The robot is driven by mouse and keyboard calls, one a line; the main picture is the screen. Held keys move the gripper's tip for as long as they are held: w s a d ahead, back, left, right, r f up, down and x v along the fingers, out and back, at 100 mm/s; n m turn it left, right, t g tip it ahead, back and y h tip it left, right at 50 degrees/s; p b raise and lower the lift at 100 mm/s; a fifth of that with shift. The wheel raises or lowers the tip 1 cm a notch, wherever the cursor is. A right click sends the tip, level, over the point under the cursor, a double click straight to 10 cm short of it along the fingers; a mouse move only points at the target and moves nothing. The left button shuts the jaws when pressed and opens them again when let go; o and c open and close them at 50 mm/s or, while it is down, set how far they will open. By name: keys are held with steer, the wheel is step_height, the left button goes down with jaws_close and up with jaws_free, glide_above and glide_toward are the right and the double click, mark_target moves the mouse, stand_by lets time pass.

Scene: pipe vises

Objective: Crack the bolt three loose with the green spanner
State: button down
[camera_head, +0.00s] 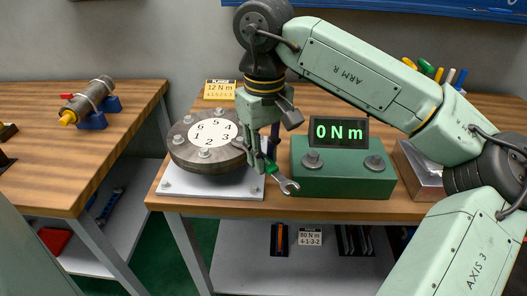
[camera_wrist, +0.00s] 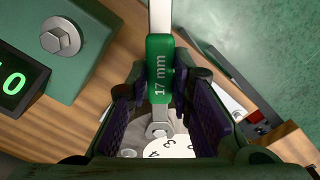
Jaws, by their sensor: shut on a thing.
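The green spanner, marked 17 mm (camera_wrist: 161,82), is clamped between my gripper's dark pads (camera_wrist: 162,100). In the head view my gripper (camera_head: 262,158) is at the right rim of the round flange (camera_head: 205,168), and the spanner's open end (camera_head: 288,186) sticks out to the lower right. The flange's white dial (camera_head: 214,131) is numbered 1 to 6, with bolts around the rim. The spanner's other end (camera_wrist: 158,130) is over the flange rim near the numbers 3 and 4. My gripper hides bolt three's area in the head view; I cannot tell whether the spanner is seated on it.
A green box (camera_head: 343,182) with two hex bolts stands close right of my gripper; its display (camera_head: 339,131) reads 0 Nm. A yellow card (camera_head: 220,90) reading 12 Nm stands behind the flange. A grey pipe in a blue vise (camera_head: 92,121) is on the left table.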

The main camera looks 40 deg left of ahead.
mark_target(275, 173)
steer(key=shift+d, duration=0.15)
steer(key=shift+s+d+b, duration=0.15)
steer(key=shift+s+d, duration=0.2)
steer(key=shift+d, duration=0.45)
steer(key=shift+s+d+b, duration=0.15)
steer(key=shift+s+d, duration=0.15)
steer(key=shift+d, duration=0.5)
steer(key=shift+r, duration=0.1)
steer(key=shift+r+p, duration=0.45)
steer(key=shift+r, duration=0.05)
steer(key=shift+r+p, duration=1.1)
steer(key=shift+r, duration=0.45)
steer(key=shift+f, duration=0.15)
